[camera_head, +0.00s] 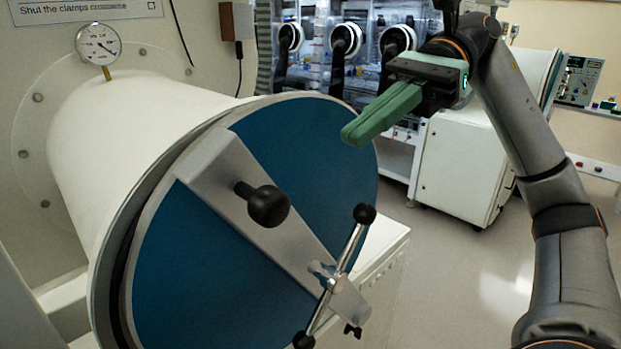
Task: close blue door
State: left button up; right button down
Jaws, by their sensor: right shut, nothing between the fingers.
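The blue door (165,270) is a round disc at the end of a white cylindrical chamber (115,135). A grey metal bar (225,185) crosses its face, with a black knob (267,205) and a T-shaped clamp handle (345,250) with black ball ends. A dark gap shows between the door's left edge and the chamber rim; I cannot tell whether they touch elsewhere. My right gripper (346,138) has green fingers, shut and empty, in front of the door's upper right edge in the picture, with no clear contact. My left gripper is not in view.
A pressure gauge (98,44) stands on top of the chamber. A white cabinet (465,170) and a glovebox with round black ports (345,38) stand behind. Open floor (470,270) lies to the right of the door. A sign (85,10) hangs at upper left.

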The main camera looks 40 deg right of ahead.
pick_arm(q)
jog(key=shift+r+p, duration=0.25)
jog(key=shift+p, duration=0.05)
pick_arm(e)
jog(key=x, duration=0.8)
